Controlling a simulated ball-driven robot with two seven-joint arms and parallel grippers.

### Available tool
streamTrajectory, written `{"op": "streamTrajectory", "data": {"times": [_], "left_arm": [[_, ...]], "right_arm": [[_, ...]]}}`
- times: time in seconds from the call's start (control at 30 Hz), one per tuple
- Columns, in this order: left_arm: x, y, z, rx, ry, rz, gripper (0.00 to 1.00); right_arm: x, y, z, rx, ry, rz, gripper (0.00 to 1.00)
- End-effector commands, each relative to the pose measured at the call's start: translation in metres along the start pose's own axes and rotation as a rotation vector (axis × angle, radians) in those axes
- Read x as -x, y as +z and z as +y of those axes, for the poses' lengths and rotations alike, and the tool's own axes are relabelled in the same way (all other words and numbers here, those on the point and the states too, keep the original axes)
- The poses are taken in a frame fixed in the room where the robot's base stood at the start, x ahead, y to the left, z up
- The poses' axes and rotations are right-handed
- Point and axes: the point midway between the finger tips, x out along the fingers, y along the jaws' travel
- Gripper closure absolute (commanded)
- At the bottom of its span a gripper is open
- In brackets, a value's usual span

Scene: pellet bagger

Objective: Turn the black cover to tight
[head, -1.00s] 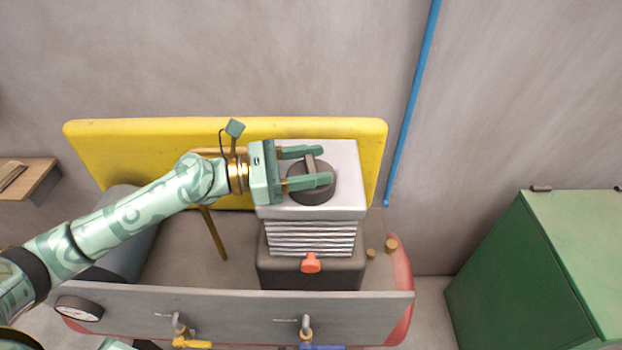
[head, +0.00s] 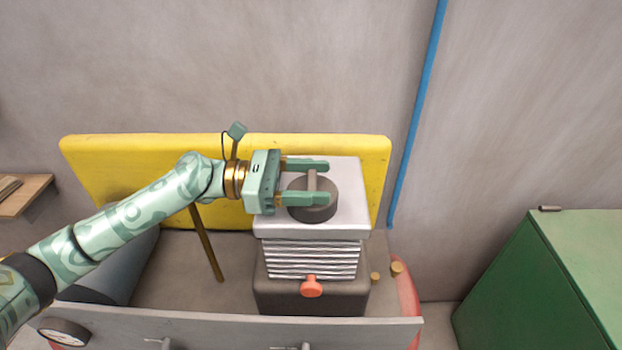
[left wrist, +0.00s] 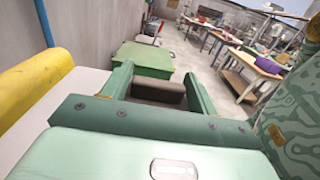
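The black cover (head: 313,212) is a round dark cap with a raised bar across its top. It sits on top of the pale box of the machine (head: 345,200). My left gripper (head: 328,182) reaches in from the left, its two green fingers wide apart, one at each end of the bar. The bar fills the gap between the fingers, so the gripper looks shut on the cover. In the left wrist view the dark cover (left wrist: 158,93) shows between the fingers. The lower finger hides part of the cover. My right gripper is in neither view.
A yellow panel (head: 110,170) stands behind the machine. An orange knob (head: 312,287) sticks out at the box's front. A grey rail (head: 230,330) with a gauge (head: 64,333) runs in front. A green cabinet (head: 545,280) stands at right, and a blue pipe (head: 417,115) runs up the wall.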

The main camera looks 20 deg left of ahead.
Motion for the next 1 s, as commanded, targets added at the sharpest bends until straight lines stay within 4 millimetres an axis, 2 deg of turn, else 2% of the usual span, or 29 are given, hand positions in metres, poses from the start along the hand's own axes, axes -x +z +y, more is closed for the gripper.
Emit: {"op": "streamTrajectory", "data": {"times": [0.07,0.43,0.57,0.67,0.77,1.0], "left_arm": [[0.0,0.0,0.0,0.0,-0.001,0.0,0.24],[0.0,0.0,0.0,0.0,0.001,-0.001,0.24],[0.007,-0.001,0.001,-0.001,0.003,0.001,0.24],[0.022,-0.002,0.001,0.001,0.004,0.003,0.24],[0.046,-0.004,0.001,0.002,0.004,0.004,0.24],[0.114,-0.003,0.0,0.004,0.003,0.002,0.24]], "right_arm": [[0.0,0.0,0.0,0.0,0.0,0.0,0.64],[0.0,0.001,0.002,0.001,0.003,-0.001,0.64],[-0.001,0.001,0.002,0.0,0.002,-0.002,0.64],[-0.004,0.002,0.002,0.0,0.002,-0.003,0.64],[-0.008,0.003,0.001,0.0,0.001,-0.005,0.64],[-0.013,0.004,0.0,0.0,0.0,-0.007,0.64]]}}
